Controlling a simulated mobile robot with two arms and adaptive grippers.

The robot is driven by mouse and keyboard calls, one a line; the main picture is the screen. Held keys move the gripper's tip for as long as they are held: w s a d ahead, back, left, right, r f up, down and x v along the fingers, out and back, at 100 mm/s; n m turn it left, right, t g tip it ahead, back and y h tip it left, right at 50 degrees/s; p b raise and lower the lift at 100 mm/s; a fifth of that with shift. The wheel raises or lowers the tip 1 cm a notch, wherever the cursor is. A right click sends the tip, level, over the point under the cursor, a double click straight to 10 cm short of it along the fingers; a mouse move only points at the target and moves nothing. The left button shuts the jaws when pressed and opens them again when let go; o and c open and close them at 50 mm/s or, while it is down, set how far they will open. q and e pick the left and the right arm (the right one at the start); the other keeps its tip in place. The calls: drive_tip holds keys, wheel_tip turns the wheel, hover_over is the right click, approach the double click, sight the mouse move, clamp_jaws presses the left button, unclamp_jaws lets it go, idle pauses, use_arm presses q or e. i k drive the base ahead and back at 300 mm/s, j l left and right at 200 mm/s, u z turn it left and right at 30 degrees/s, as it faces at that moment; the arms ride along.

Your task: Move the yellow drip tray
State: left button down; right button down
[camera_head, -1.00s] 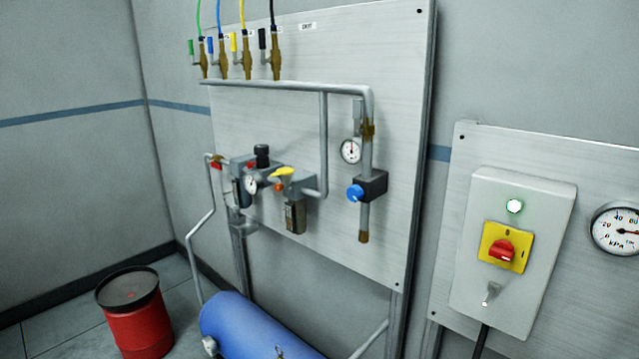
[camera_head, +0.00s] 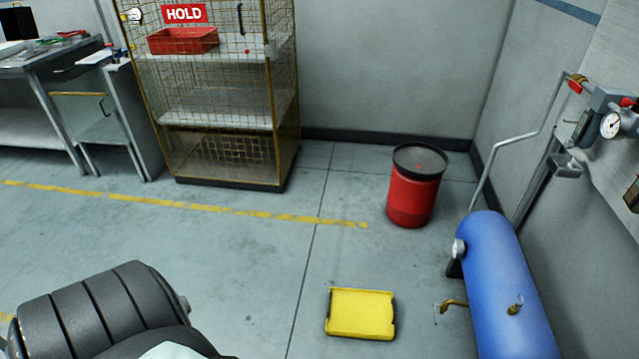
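The yellow drip tray (camera_head: 360,313) lies flat on the grey floor in the lower middle of the head view. It is a shallow rectangle with dark edges at its sides, and looks empty. It sits left of the brass drain fitting on the blue tank and is apart from it. Neither of my grippers shows in the view. A dark ribbed part, which looks like my own arm or body, fills the lower left corner.
The blue tank (camera_head: 502,285) lies right of the tray, with a brass valve (camera_head: 452,304) at its side. A red drum (camera_head: 413,189) stands behind. A wire cage shelf (camera_head: 225,143) and workbench (camera_head: 40,75) stand at back left. Floor left of the tray is clear.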

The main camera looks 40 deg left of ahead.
sight(357, 314)
drive_tip(key=u, duration=0.9)
